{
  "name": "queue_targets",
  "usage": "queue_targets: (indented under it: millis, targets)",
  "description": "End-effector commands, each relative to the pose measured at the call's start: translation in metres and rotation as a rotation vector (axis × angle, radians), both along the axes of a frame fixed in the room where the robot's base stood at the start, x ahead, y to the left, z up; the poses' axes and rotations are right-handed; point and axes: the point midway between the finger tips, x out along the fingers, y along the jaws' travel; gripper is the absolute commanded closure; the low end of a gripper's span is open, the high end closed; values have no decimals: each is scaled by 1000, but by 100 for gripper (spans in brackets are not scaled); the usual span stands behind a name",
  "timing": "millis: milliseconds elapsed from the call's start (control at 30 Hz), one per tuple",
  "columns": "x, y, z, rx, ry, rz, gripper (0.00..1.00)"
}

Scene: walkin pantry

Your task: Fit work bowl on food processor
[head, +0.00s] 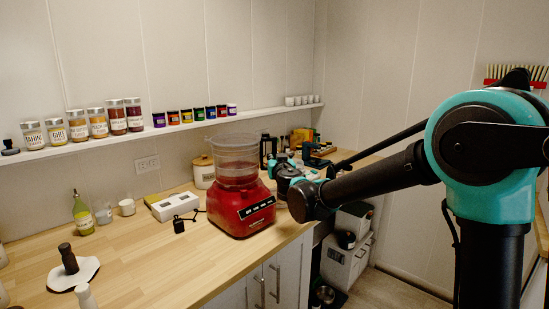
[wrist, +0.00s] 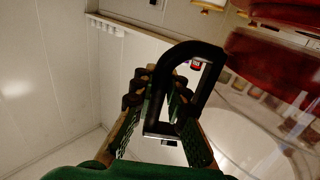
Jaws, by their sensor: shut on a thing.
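The clear work bowl (head: 237,151) is upright over the red food processor base (head: 241,212) on the wooden counter. Its bottom meets or nearly meets the top of the base; I cannot tell whether it is locked. In the wrist view the bowl's clear wall (wrist: 250,135) is at the lower right and the red base (wrist: 275,65) at the upper right. My gripper (wrist: 164,98) is shut on the bowl's black loop handle (wrist: 198,60). In the head view my gripper is at the right of the bowl, and its fingertips are largely hidden.
A white box (head: 174,206), a small black item (head: 179,226), and a white canister (head: 202,172) stand left of the base. A shelf (head: 180,128) of jars runs along the wall. A coffee press (head: 268,150) and other items stand behind. The counter's front edge is close to the base.

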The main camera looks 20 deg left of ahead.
Motion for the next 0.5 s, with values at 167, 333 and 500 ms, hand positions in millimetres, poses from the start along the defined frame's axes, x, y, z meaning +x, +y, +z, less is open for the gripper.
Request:
queue_targets:
  millis: [167,333,500]
  targets:
    - [0,0,-4,1,0,0,100]
    - [0,0,-7,1,0,0,100]
    - [0,0,-11,1,0,0,100]
